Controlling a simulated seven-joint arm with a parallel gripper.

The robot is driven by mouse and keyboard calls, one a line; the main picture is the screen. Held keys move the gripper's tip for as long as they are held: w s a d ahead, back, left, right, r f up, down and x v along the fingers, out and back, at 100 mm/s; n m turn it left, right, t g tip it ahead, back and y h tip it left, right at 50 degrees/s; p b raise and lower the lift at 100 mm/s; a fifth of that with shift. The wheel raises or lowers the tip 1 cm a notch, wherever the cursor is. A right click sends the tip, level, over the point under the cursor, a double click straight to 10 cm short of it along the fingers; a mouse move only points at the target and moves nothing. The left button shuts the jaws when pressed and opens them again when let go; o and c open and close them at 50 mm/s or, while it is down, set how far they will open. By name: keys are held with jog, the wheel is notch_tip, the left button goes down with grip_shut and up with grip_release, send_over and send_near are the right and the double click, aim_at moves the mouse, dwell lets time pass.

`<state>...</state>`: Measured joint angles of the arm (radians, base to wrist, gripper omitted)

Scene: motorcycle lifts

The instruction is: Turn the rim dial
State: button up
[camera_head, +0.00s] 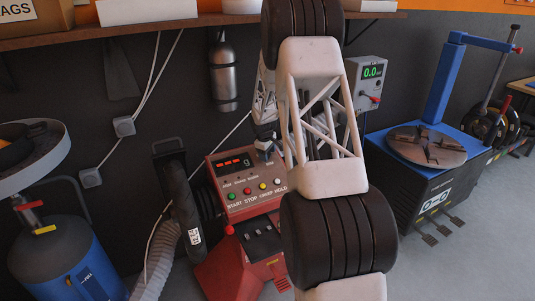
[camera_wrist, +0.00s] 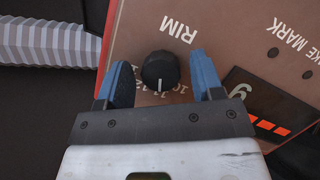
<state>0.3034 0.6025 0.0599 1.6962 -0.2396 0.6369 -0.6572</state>
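The rim dial is a round black knob with a white pointer line (camera_wrist: 160,72), on the panel below the word RIM. In the wrist view my gripper (camera_wrist: 160,64) is open, with one blue finger on each side of the dial. A gap shows between each finger and the knob; I cannot tell how far the fingertips reach down beside it. The pointer line points toward my gripper's palm, near printed numbers partly hidden by the fingers. In the head view my gripper (camera_head: 266,141) is at the top right of the red balancer panel (camera_head: 240,208), and the dial is hidden.
A red digit display (camera_wrist: 268,124) lies right of the fingers. The panel has coloured buttons (camera_head: 262,186). A black curved guard (camera_head: 180,200) stands left of the panel. A blue tire changer (camera_head: 430,150) is at right, a blue tank (camera_head: 65,255) at left, and a shelf (camera_head: 150,29) above.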

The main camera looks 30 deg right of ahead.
jog(key=c, duration=0.8)
jog(key=shift+m, duration=0.3)
jog(key=m+y, duration=0.1)
jog(key=m, duration=0.2)
jog(key=m+y, duration=0.1)
jog(key=m, duration=0.2)
jog(key=shift+m+g, duration=0.3)
jog(key=o, duration=0.9)
jog(key=shift+o, duration=0.2)
